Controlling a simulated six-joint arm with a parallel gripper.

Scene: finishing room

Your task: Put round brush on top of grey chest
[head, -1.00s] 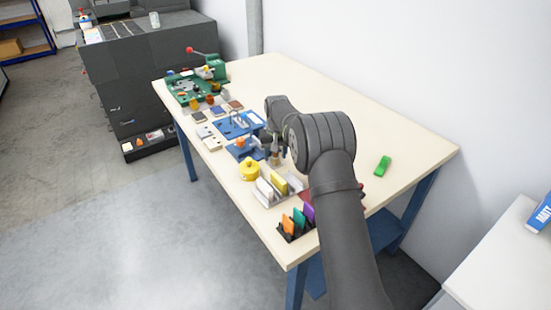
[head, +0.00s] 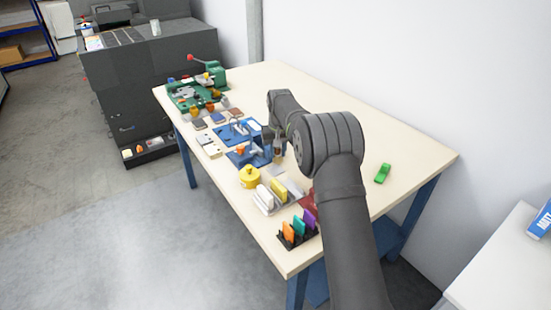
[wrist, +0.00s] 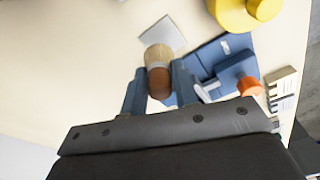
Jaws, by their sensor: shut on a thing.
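The round brush (wrist: 158,56) has pale bristles and a brown handle. In the wrist view its handle is between the two blue fingers of my gripper (wrist: 159,80), which are shut on it, with the bristles pointing away from the wrist. In the head view the brush (head: 278,154) hangs at the end of my arm over the middle of the workbench, partly hidden by the arm. The grey chest (head: 145,75) is the large dark cabinet at the back left, beyond the bench's far end. Its low drawer stands out with small items in it.
The workbench (head: 330,95) holds a green vise (head: 208,78), blue fixtures (head: 245,153), a yellow pot (head: 250,178) and a card rack (head: 296,236). A green object (head: 383,173) lies at the right. A light cylinder (head: 155,27) stands on the chest.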

